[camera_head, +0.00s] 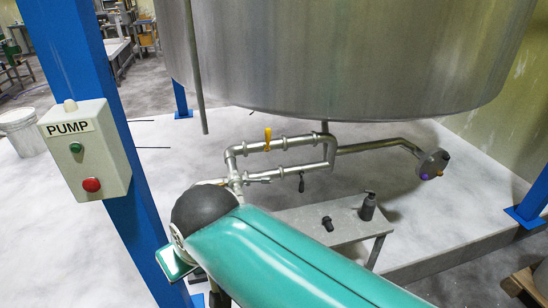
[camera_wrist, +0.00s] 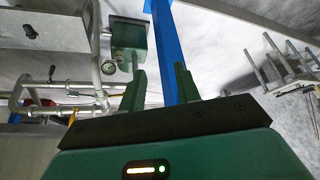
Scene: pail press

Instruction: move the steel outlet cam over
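In the head view, steel pipework (camera_head: 285,143) runs under the large tank, with a yellow handle, a black handle and small fittings. A grey round disc (camera_head: 432,164) with purple and yellow spots sits at the pipe's right end. I cannot tell which part is the steel outlet cam. In the wrist view, pipework with a yellow handle (camera_wrist: 35,96) shows at the left. My gripper (camera_wrist: 160,72) has its two green fingers apart with nothing seen held between them. It is apart from the pipes. My green arm covers the lower middle of the head view.
The steel tank (camera_head: 350,50) hangs above the pipes. A blue post (camera_head: 105,130) carries the PUMP box (camera_head: 85,150). A grey bench (camera_head: 340,222) holds two dark fittings. In the wrist view, a green box (camera_wrist: 127,45) and gauge (camera_wrist: 109,68) are close beyond the left finger; a rod rack (camera_wrist: 285,65) is right.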

